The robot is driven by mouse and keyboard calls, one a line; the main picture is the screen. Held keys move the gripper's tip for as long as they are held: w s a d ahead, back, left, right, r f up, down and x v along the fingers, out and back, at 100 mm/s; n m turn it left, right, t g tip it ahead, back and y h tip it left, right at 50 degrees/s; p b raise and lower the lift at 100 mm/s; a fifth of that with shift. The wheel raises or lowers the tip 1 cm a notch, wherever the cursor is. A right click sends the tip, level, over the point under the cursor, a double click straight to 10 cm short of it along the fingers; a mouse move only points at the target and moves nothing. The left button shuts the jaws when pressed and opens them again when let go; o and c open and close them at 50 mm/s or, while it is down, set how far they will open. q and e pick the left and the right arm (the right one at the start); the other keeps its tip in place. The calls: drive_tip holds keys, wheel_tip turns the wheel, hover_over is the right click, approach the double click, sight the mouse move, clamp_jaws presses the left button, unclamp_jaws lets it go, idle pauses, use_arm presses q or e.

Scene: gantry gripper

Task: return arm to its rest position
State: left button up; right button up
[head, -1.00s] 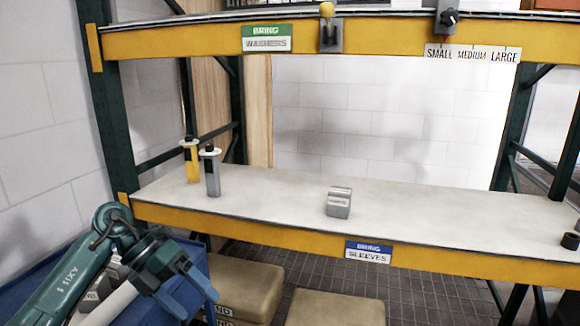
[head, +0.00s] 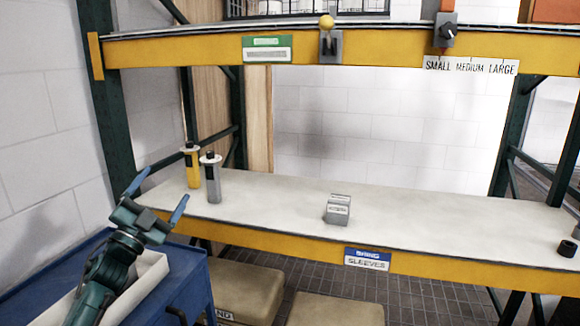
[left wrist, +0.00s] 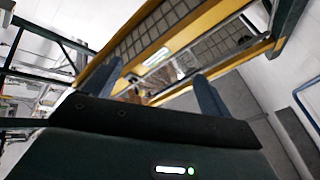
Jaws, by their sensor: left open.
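My left arm comes in at the lower left of the head view. Its gripper (head: 160,208) points up in front of the left end of the shelf, with its two blue fingers spread apart and nothing between them. In the left wrist view the blue fingers (left wrist: 155,95) also stand wide apart and empty, with yellow beams tilted beyond them. My right gripper does not show in either view.
A white shelf (head: 270,205) holds a yellow post (head: 193,168), a grey post (head: 213,182) and a grey block (head: 337,210). An upper beam (head: 370,47) carries a yellow knob (head: 327,22) and a dial (head: 447,34). A blue cart (head: 190,275) with a white tray (head: 150,277) stands at lower left.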

use_arm(q)
drive_tip(key=w+a+f+n+g+y, duration=0.45)
drive_tip(key=a+f+n+y, duration=0.35)
drive_tip(key=f+n+y, duration=0.3)
drive_tip(key=s+d+f+g+h, duration=0.2)
drive_tip(key=s+d+f, duration=0.2)
drive_tip(key=s+f, duration=0.3)
drive_tip(key=s+d+f+g+h, duration=0.1)
drive_tip(key=s+d+f, duration=0.4)
drive_tip(key=s+f, duration=0.2)
drive_tip(key=s+d+f+g+h, duration=0.1)
drive_tip(key=s+d+f+g, duration=0.1)
drive_tip(key=s+d+f, duration=0.45)
drive_tip(key=s+d+f+g+h, duration=0.1)
drive_tip(key=s+d+f, duration=0.1)
drive_tip(key=s, duration=0.8)
drive_tip(key=s+d+f+n+g, duration=0.1)
drive_tip(key=s+d+f, duration=0.2)
drive_tip(key=s, duration=0.7)
drive_tip(key=shift+d+f+h, duration=0.2)
drive_tip(key=shift+d+h, duration=0.2)
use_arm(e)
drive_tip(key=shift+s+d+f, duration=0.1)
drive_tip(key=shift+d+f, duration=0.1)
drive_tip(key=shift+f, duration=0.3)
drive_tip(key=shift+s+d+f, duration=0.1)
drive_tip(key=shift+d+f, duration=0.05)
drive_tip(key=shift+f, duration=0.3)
